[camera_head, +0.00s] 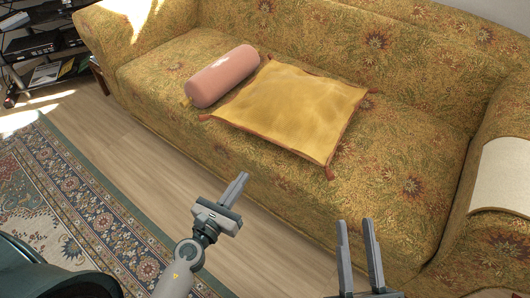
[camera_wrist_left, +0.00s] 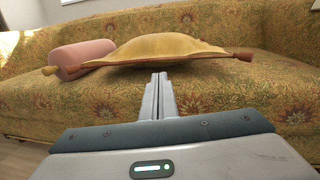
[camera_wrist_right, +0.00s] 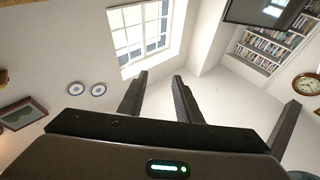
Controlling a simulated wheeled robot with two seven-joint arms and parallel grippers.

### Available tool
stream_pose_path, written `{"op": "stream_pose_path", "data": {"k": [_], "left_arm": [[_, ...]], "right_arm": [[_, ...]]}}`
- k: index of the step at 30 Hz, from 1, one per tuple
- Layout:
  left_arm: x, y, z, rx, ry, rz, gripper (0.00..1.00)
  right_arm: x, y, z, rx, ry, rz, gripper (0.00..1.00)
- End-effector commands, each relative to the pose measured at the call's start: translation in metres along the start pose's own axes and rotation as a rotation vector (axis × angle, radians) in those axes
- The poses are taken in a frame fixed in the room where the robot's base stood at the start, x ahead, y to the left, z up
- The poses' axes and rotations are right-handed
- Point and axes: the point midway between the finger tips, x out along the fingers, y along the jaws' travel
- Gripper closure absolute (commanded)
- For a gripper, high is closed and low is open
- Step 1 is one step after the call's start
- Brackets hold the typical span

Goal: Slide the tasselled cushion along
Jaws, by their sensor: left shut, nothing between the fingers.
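The tasselled cushion (camera_head: 292,108) is a flat yellow square with reddish-brown edging and corner tassels, lying on the sofa seat (camera_head: 395,175). It also shows edge-on in the left wrist view (camera_wrist_left: 165,47). My left gripper (camera_head: 239,180) is shut and empty, in front of the sofa and apart from the cushion. In the left wrist view its closed fingers (camera_wrist_left: 159,80) point toward the cushion's front edge. My right gripper (camera_head: 356,225) is open and empty, pointing up at the lower right of the head view. In the right wrist view its fingers (camera_wrist_right: 159,80) stand apart.
A pink bolster (camera_head: 222,76) lies against the cushion's left side. Sofa arms stand at both ends, the right one with a cream cloth (camera_head: 503,175). A patterned rug (camera_head: 75,215) lies on the wooden floor. Bare seat lies right of the cushion.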

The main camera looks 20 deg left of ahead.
Motion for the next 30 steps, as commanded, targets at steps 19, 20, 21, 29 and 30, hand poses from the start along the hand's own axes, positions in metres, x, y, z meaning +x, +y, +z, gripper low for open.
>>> {"op": "stream_pose_path", "data": {"k": [19, 20, 21, 29, 30], "left_arm": [[0.009, -0.002, -0.004, 0.058, 0.009, -0.016, 1.0], [0.011, -0.002, -0.004, 0.057, 0.009, -0.016, 1.0], [0.014, -0.002, -0.004, 0.057, 0.01, -0.016, 1.0], [0.049, -0.003, -0.003, 0.057, 0.008, -0.015, 1.0], [0.056, -0.003, -0.003, 0.056, 0.008, -0.015, 1.0]], "right_arm": [[0.0, 0.0, -0.001, 0.001, 0.001, 0.0, 0.69], [0.001, 0.0, 0.0, 0.001, -0.007, 0.001, 0.69], [0.001, 0.001, 0.003, 0.001, -0.021, 0.002, 0.69], [0.002, 0.007, 0.022, 0.004, -0.129, 0.012, 0.69], [0.002, 0.008, 0.025, 0.005, -0.146, 0.013, 0.69]]}}
